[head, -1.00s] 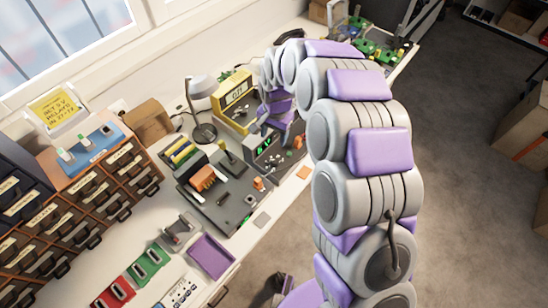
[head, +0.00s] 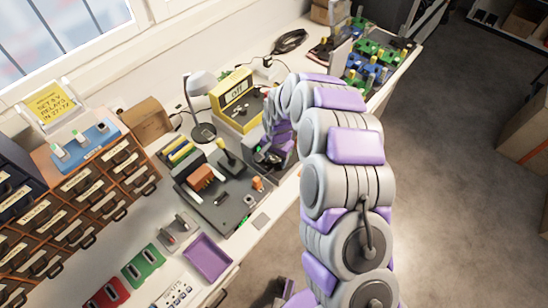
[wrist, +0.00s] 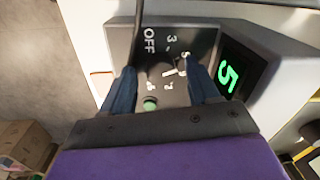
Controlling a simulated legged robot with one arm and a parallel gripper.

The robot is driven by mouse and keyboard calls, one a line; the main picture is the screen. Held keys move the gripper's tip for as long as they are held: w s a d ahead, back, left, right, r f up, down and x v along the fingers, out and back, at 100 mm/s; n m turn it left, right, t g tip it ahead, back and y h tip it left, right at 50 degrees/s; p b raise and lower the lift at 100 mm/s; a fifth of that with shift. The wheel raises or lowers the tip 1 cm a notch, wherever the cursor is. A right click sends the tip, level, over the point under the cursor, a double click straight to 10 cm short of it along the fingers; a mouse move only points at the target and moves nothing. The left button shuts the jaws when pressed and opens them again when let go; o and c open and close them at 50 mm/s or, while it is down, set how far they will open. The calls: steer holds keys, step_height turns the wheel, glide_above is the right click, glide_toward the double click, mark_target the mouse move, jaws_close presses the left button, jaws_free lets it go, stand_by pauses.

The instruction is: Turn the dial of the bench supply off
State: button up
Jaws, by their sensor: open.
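The bench supply (wrist: 203,38) shows in the wrist view as a grey box with a dark front panel. Its lit display (wrist: 230,75) shows a green 5. The panel carries the word OFF and several numerals around a dark dial (wrist: 168,71) with a white mark, which points away from OFF toward the display side. My gripper (wrist: 161,86) is open, its two blue fingers on either side of the dial area. Whether they touch the dial I cannot tell. In the head view my gripper (head: 266,156) covers most of the supply.
A yellow instrument (head: 236,100) and a desk lamp (head: 201,85) stand behind the supply. A dark board with parts (head: 222,205) lies to its left. A green button (wrist: 150,103) sits on the panel below the dial. Cables run behind.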

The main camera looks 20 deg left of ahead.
steer(key=shift+d+r, duration=0.1)
steer(key=shift+d, duration=0.2)
steer(key=shift+a, duration=0.55)
steer(key=c, duration=0.6)
steer(key=shift+d, duration=0.2)
steer(key=c, duration=0.4)
